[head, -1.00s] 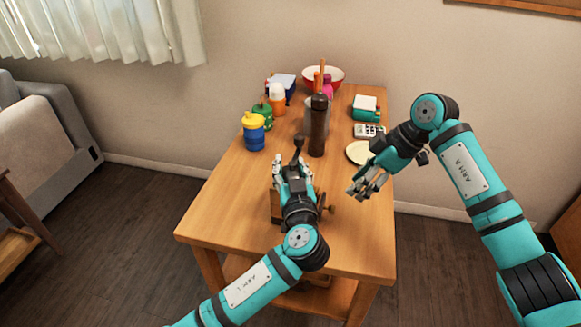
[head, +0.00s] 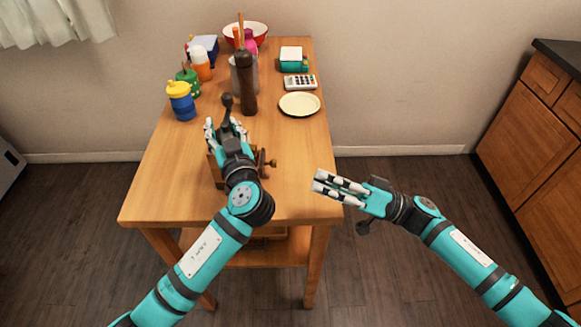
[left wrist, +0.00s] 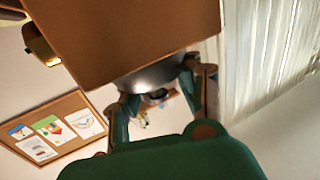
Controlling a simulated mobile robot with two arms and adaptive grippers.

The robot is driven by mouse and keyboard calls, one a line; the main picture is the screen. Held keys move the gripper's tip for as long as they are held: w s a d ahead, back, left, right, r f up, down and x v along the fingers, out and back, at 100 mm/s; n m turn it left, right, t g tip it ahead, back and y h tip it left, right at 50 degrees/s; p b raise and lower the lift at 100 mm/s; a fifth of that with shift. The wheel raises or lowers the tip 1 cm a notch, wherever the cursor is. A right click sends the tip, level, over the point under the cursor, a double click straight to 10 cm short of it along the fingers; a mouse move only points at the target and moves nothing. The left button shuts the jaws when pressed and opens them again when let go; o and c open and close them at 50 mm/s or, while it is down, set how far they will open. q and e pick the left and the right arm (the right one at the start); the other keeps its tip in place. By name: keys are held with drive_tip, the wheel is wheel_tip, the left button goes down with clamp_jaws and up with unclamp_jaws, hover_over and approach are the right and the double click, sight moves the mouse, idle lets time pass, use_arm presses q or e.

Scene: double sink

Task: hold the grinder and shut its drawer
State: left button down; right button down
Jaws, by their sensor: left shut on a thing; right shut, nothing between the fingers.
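The grinder has a wooden box body (head: 217,174) and a dark crank. It stands near the front of the table, largely hidden under my left arm. My left gripper (head: 226,132) is shut on the grinder from above. The left wrist view shows the wooden box (left wrist: 130,35) and a metal part (left wrist: 150,76) between the fingers. A small knob (head: 272,163), apparently the drawer's, sticks out on the grinder's right side. How far the drawer is open is hidden. My right gripper (head: 317,182) is shut and empty, right of the grinder by the table's right edge.
A dark pepper mill (head: 247,85) stands just behind the grinder. A pale plate (head: 300,104), a calculator (head: 300,82) and a blue cup with a yellow lid (head: 181,100) are further back. The tabletop between grinder and plate is clear.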

use_arm(q)
drive_tip(key=shift+f, duration=0.25)
drive_tip(key=shift+d, duration=0.1)
use_arm(e)
drive_tip(key=s+d+f+m+t+h, duration=0.3)
drive_tip(key=d+f+m+t+h, duration=0.65)
drive_tip(key=m, duration=0.75)
drive_tip(key=shift+y, duration=0.45)
drive_tip(key=x, duration=1.9)
drive_tip(key=shift+w+f, duration=0.2)
drive_tip(key=shift+f, duration=0.05)
drive_tip(key=shift+s+a, duration=0.1)
drive_tip(key=shift+a, duration=1.75)
use_arm(q)
drive_tip(key=shift+f, duration=0.1)
